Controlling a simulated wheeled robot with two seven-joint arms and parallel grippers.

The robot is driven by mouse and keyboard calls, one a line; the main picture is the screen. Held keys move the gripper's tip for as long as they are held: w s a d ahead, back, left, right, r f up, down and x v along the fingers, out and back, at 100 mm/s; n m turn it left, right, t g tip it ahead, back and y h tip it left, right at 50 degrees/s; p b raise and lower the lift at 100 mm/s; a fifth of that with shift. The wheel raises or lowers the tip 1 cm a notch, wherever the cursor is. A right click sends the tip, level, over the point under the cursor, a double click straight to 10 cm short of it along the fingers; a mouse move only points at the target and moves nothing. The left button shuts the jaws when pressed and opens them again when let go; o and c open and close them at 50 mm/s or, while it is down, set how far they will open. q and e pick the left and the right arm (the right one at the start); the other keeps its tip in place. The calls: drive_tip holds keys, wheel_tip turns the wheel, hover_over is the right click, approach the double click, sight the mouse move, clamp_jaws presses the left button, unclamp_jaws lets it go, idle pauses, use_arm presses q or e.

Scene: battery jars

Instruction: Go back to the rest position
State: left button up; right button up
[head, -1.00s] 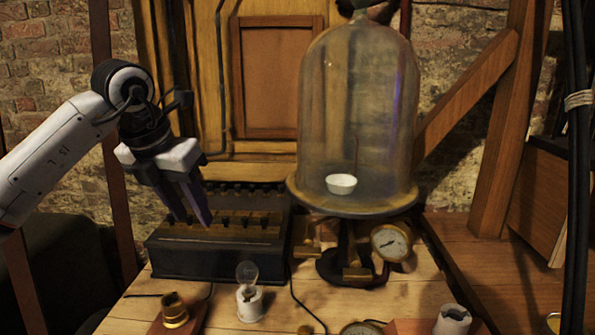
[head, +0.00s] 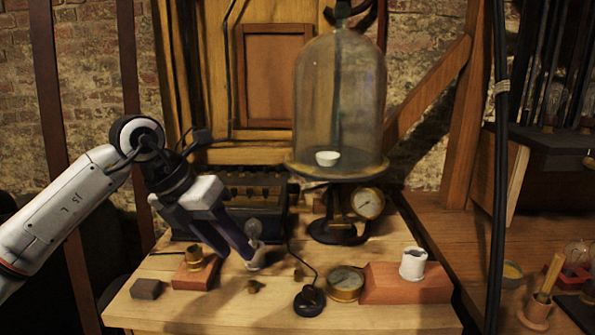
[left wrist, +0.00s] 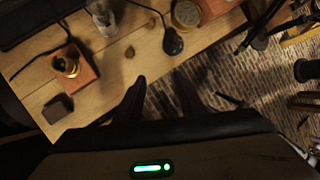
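My left gripper (head: 238,254) reaches in from the left in the head view and points down and to the right. Its fingers overlap the bulb in a white holder (head: 256,232) in the picture; I cannot tell the gap in depth. In the left wrist view the two fingers of my left gripper (left wrist: 160,84) are spread apart with nothing between them. They are in front of the table edge there, with brick floor behind. My right gripper is in neither view.
The wooden table (head: 220,312) carries a glass bell jar (head: 340,100), a dark battery box (head: 270,208), a brass fitting on a wood block (head: 195,272), a gauge (head: 345,284) and a white cup (head: 413,263). A black cable (head: 500,180) hangs at the right.

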use_arm(q)
drive_tip(key=s+d+f+n+h, duration=0.1)
drive_tip(key=s+d+n+h, duration=0.2)
drive_tip(key=s+d+h, duration=0.35)
drive_tip(key=s+d+f+n+h, duration=0.1)
drive_tip(key=s+d+n+h, duration=0.25)
drive_tip(key=d+h, duration=0.6)
drive_tip(key=a+f+n+t+y, duration=0.7)
drive_tip(key=f+n, duration=0.2)
drive_tip(key=n, duration=0.3)
drive_tip(key=a+f+n+t+y, duration=0.6)
drive_tip(key=f+n+t, duration=0.15)
drive_tip(key=n, duration=0.45)
drive_tip(key=s+a+f+n+g+y, duration=0.2)
drive_tip(key=s+a+f+n+g, duration=0.1)
drive_tip(key=s+f, duration=0.6)
drive_tip(key=s+a+f+n+g+y, duration=0.3)
drive_tip(key=s+f+n+g, duration=0.2)
drive_tip(key=s+f, duration=0.5)
wheel_tip(320, 180, down, 3)
drive_tip(key=shift+a+r+g, duration=0.15)
drive_tip(key=shift+a+g, duration=0.2)
drive_tip(key=shift+g, duration=0.1)
drive_tip(key=shift+s, duration=0.1)
